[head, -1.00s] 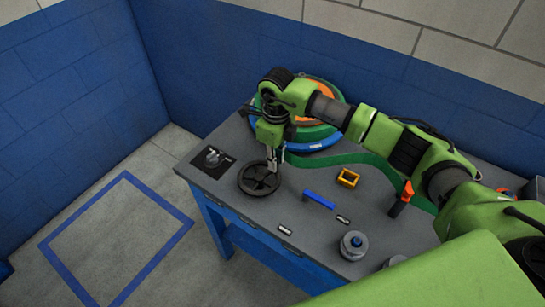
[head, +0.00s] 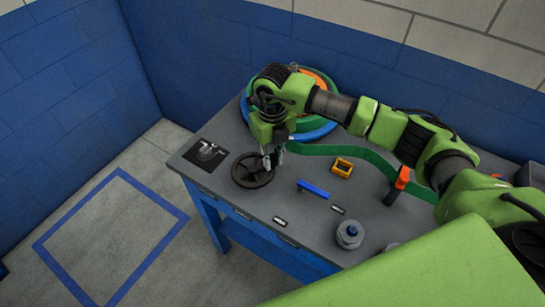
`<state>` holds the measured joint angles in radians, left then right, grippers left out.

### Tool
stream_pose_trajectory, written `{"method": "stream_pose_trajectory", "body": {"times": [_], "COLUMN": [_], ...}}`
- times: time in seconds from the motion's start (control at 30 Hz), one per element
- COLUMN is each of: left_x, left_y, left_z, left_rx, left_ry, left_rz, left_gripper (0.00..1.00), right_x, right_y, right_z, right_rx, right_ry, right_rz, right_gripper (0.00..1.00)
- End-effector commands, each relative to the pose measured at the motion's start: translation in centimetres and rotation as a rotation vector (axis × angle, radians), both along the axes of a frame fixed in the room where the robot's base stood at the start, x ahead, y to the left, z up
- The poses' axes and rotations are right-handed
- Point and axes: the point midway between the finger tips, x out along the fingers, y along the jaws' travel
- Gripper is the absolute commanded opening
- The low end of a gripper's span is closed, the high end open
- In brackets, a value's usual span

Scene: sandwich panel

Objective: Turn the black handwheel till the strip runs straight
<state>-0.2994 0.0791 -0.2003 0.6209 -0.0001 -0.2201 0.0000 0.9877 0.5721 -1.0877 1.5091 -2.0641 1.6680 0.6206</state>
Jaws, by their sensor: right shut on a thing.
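The black handwheel (head: 253,170) lies flat near the left end of the grey bench top. My right gripper (head: 273,163) points down at the right side of its rim and is shut on it; the fingers hide the exact grip point. The green strip (head: 340,151) runs on edge from behind my right gripper to the right, then bends toward the front right, past an orange-topped post (head: 402,178). Part of the strip is hidden behind my right arm. My left gripper is not in view.
A coil stack (head: 318,131) with blue, green and orange rings stands behind my arm. A black plate with a small fitting (head: 205,153) is left of the wheel.

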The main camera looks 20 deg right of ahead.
Motion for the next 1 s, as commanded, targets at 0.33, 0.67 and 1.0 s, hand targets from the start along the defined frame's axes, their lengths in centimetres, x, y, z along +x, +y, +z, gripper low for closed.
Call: {"method": "stream_pose_trajectory", "body": {"times": [0.33, 0.67, 1.0], "left_x": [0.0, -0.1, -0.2], "left_y": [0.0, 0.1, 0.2], "left_z": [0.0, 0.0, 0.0], "left_rx": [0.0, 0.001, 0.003], "left_ry": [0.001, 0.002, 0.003], "left_rz": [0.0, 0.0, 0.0], "left_gripper": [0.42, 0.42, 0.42], "right_x": [-0.1, 0.0, 0.2], "right_y": [0.1, 0.0, 0.1], "right_z": [-0.1, 0.0, 3.9], "right_rx": [0.0, 0.001, 0.002], "right_ry": [0.004, 0.001, -0.006], "right_rz": [0.002, 0.001, 0.001], "right_gripper": [0.21, 0.32, 0.32]}}
